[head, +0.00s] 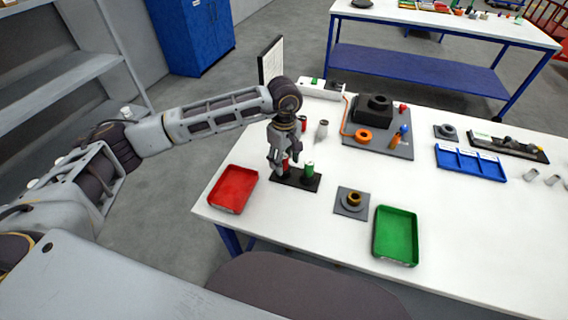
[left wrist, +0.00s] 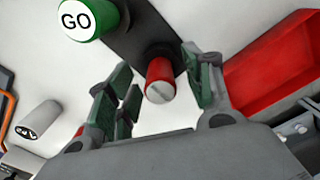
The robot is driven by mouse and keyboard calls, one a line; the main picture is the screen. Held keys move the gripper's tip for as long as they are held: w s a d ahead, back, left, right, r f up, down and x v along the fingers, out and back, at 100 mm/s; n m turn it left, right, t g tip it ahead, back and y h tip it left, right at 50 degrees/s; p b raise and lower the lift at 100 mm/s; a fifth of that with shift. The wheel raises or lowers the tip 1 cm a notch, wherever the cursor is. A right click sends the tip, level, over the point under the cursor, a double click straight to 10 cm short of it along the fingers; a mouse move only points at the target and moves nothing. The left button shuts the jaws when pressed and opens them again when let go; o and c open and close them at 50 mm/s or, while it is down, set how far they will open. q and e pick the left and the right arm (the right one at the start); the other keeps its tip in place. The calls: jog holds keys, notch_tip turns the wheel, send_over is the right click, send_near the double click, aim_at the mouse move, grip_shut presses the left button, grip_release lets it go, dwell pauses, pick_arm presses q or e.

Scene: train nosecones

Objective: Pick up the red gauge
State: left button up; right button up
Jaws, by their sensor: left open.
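The red gauge (head: 285,163) stands upright in a dark holder (head: 299,182) near the left end of the white table. In the left wrist view the red gauge (left wrist: 160,78) shows its grey end between my open fingers. My left gripper (head: 280,160) points down over it, with a finger on each side; I cannot tell whether they touch it. The green gauge (head: 308,169) stands beside it in the same holder, and its white "GO" end shows in the left wrist view (left wrist: 88,18). My right gripper is not in view.
A red tray (head: 233,189) lies left of the holder and a green tray (head: 396,236) to the right. A grey block with a brass ring (head: 353,200) sits between. A grey cylinder (head: 322,129) and a fixture plate (head: 379,141) stand behind.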

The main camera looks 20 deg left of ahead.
pick_arm(q)
jog(key=shift+c, duration=0.2)
grip_shut()
dwell(0.3)
jog(key=shift+r+b, duration=0.4)
jog(key=shift+r, duration=4.6)
